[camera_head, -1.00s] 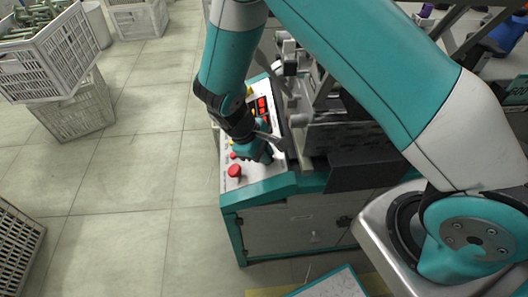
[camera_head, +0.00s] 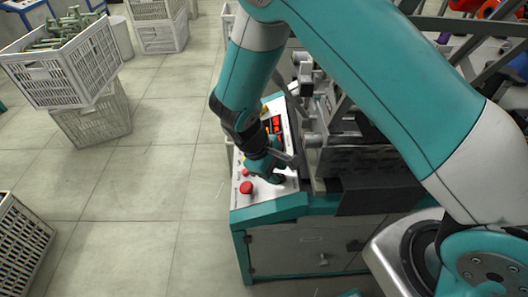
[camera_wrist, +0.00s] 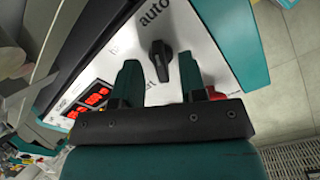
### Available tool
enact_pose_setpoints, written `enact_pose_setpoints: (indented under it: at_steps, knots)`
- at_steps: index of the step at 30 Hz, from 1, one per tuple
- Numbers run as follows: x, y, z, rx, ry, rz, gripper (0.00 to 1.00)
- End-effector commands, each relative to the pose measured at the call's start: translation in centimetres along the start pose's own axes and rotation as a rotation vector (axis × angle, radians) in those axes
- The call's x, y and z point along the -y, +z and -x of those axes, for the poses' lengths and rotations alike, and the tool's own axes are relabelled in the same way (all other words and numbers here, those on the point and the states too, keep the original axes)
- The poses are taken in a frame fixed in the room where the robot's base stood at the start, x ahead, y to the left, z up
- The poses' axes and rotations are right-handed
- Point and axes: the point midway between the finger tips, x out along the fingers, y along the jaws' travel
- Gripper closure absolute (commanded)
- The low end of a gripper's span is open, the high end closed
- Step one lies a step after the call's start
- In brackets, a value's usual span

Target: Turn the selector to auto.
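The selector is a black knob (camera_wrist: 160,60) on the white control panel (camera_wrist: 200,32) in the wrist view. The word "auto" is printed beyond it, and a word ending in "art" is partly visible beside the gripper. My gripper (camera_wrist: 160,78) is open, with one teal finger on either side of the knob's near end. The fingers look apart from the knob; contact cannot be told. In the head view my gripper (camera_head: 268,168) is low over the panel (camera_head: 268,202), and the selector is hidden behind it.
A red mushroom button (camera_head: 246,187) stands at the panel's near left. A red display (camera_head: 276,125) lies beyond my gripper. Machine parts (camera_head: 310,140) rise close on the right. White crates (camera_head: 75,70) stand on the floor at left, with clear floor between.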

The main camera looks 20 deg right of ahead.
Motion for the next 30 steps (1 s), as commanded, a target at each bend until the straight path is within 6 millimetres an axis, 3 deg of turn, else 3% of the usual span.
enact_pose_setpoints:
  at_steps: [18,24,30]
  knots:
    - [0.0,0.0,14.2,-0.006,0.001,0.000,0.62]
    - [0.0,0.0,16.3,-0.002,0.001,0.001,0.62]
    - [0.0,0.0,16.7,-0.002,0.001,-0.001,0.62]
